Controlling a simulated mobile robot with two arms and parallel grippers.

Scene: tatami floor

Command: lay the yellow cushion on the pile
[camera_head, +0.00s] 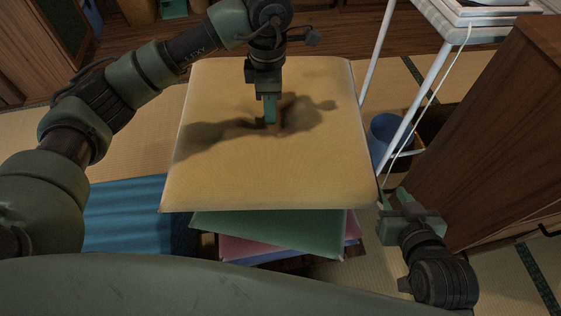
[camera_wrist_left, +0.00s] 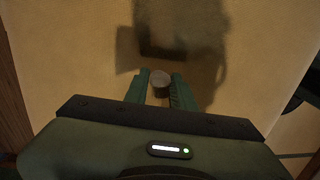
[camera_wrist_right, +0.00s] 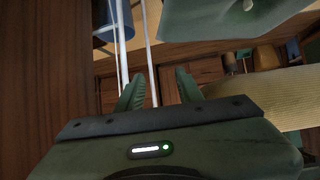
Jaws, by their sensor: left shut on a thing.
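The square yellow cushion (camera_head: 270,170) fills the middle of the head view. In the right wrist view, which looks upside down, a gap separates the yellow cushion (camera_wrist_right: 285,97) from the green cushion (camera_wrist_right: 225,18). My right gripper (camera_head: 408,205) is open and empty, right of the pile.
A wooden cabinet (camera_head: 490,130) stands close by my right gripper. A blue bin (camera_head: 387,135) and a white-legged stand (camera_head: 432,68) are behind it. A blue ribbed mat or cushion (camera_head: 130,215) lies at the left.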

